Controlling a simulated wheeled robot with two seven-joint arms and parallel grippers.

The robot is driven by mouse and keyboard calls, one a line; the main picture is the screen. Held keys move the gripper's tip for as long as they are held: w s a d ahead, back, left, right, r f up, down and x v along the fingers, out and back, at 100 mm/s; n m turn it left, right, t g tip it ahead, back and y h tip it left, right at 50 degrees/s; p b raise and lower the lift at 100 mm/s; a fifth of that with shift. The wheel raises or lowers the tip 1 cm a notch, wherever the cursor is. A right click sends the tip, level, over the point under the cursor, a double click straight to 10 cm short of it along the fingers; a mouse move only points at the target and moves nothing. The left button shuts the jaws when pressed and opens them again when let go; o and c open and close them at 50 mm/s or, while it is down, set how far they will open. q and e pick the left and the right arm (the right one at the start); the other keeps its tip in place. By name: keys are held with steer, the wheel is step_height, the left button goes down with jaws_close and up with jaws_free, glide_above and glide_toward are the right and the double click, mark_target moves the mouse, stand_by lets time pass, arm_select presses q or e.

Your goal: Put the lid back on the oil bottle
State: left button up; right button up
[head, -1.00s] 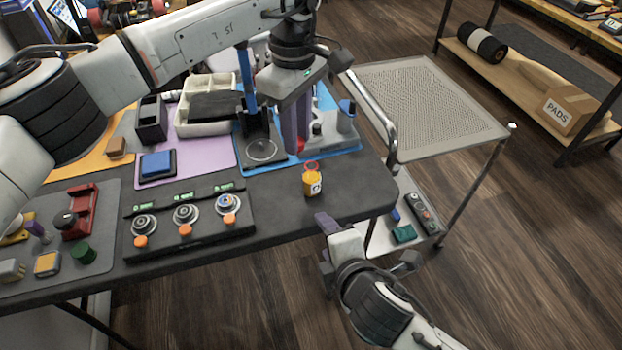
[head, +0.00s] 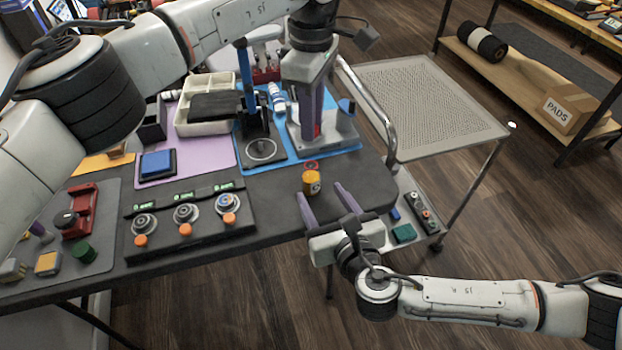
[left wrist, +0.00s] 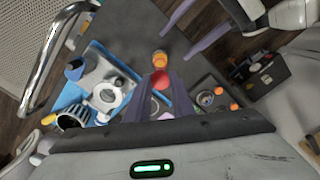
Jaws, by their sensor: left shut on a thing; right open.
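The oil bottle (head: 311,183) is small and amber-orange with a pale mark on its side. It stands upright near the right front of the dark table, with a red ring (head: 311,164) at its top. It also shows in the left wrist view (left wrist: 159,58), just beyond the fingertips. My left gripper (head: 312,132) points down behind the bottle, apart from it, shut on a red lid (head: 318,130). The lid shows as a red round between the fingers in the left wrist view (left wrist: 161,80). My right gripper (head: 326,204) is open and empty, its fingers pointing toward the bottle from the front edge.
A black panel with several knobs (head: 246,237) lies left of the bottle. Behind it are a blue mat (head: 342,151) with a grey device (head: 340,131) and a black stand (head: 258,148). A metal rail (head: 385,130) borders the right side. Bare table (head: 285,205) surrounds the bottle.

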mark_target(306, 171)
steer(key=x, duration=1.2)
jaws_close()
arm_select(q)
steer(key=shift+f, duration=2.5)
